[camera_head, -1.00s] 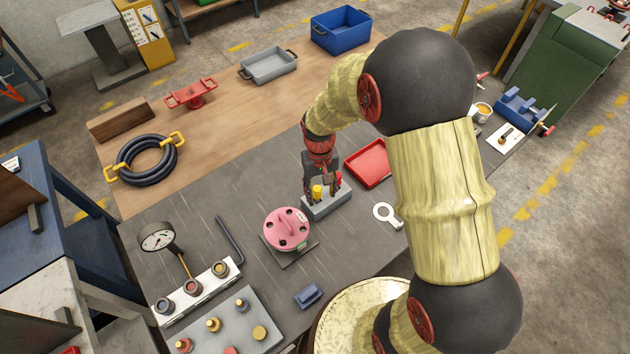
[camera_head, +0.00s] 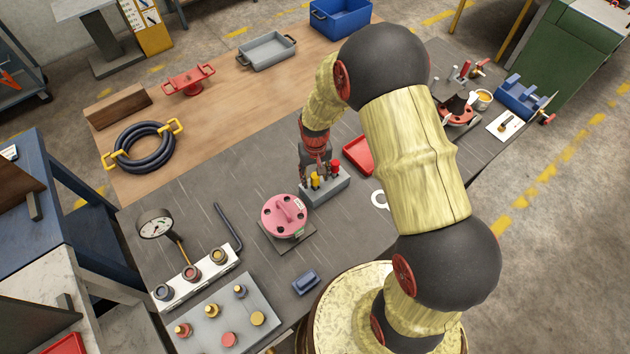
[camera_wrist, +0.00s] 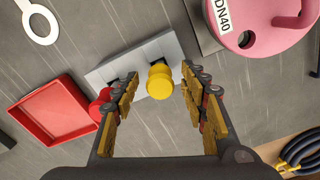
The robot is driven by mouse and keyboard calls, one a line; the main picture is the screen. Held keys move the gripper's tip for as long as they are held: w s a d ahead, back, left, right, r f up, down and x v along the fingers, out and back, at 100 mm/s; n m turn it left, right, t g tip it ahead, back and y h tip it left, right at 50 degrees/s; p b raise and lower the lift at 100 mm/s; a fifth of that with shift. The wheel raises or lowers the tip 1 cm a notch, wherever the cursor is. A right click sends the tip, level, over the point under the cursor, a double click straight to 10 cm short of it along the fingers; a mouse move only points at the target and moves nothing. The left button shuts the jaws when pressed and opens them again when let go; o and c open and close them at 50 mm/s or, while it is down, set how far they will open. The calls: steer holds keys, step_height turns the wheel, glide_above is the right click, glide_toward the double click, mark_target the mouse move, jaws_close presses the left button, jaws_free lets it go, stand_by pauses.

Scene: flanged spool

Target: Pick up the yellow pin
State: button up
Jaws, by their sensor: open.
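The yellow pin (camera_head: 315,179) stands upright in a small grey block (camera_head: 331,190) on the dark bench mat. In the wrist view the yellow pin (camera_wrist: 160,82) shows its round head between my open fingers, with space on both sides. My gripper (camera_wrist: 161,107) is open and empty, pointing down at the block.
A pink flanged spool (camera_head: 285,215) stands close on the near left of the block. A red tray (camera_head: 358,154) lies to the right, partly behind my arm. A white ring-ended tag (camera_head: 379,199) lies nearby. A plate of several pins (camera_head: 228,312) is at the front left.

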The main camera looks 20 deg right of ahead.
steer(key=c, duration=0.3)
steer(key=c, duration=0.8)
jaws_close()
